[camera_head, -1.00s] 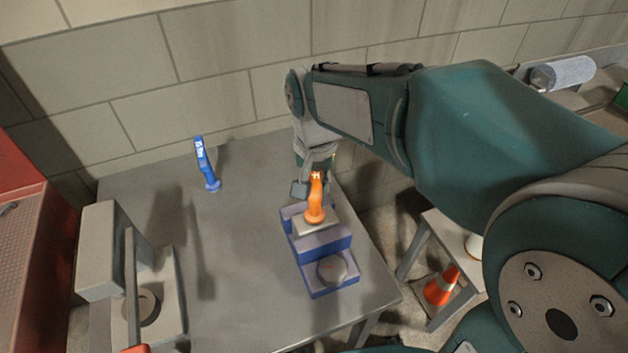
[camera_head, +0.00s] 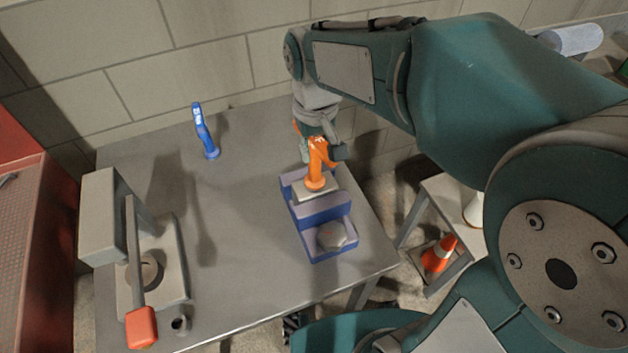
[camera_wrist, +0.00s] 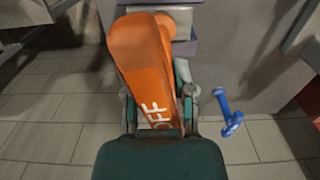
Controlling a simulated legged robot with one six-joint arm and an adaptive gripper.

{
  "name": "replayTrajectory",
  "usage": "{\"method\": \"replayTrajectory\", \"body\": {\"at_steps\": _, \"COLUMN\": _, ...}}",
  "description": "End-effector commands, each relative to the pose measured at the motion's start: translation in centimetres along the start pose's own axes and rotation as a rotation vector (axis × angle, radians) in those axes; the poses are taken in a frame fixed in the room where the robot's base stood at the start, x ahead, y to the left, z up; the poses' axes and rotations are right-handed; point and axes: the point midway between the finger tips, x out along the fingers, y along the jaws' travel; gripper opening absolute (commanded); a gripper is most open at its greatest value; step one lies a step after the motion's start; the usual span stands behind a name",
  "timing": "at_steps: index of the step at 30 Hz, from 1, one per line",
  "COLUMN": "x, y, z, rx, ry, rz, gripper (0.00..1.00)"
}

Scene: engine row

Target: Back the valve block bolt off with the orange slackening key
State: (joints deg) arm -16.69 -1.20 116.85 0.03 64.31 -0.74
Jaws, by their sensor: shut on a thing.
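The orange slackening key (camera_head: 316,172) stands upright on a pale plate on the upper step of the blue valve block (camera_head: 322,211). Its foot covers whatever lies beneath it, so I cannot see a bolt there. A grey faceted disc (camera_head: 331,236) sits on the block's lower step. My gripper (camera_head: 322,150) is at the key's upper end and shut on its handle. In the wrist view the orange handle (camera_wrist: 142,65), lettered "OFF", runs between my gripper's fingers (camera_wrist: 160,105).
A blue key (camera_head: 205,132) stands at the table's back left; it also shows in the wrist view (camera_wrist: 228,113). A grey press-like fixture (camera_head: 103,225) with a red-ended lever (camera_head: 141,327) is at the left. The grey table (camera_head: 245,225) is bare between.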

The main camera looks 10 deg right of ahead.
Motion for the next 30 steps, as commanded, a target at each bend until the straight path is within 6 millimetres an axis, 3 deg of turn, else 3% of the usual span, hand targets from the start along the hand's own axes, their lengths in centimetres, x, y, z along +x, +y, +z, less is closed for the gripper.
{"method": "replayTrajectory", "body": {"at_steps": 24, "x": -0.07, "y": 0.1, "z": 0.13, "rx": -0.858, "ry": -0.005, "rz": -0.001, "gripper": 0.0}}
{"method": "replayTrajectory", "body": {"at_steps": 30, "x": -0.09, "y": 0.09, "z": 0.13, "rx": -0.918, "ry": -0.005, "rz": -0.001, "gripper": 0.0}}
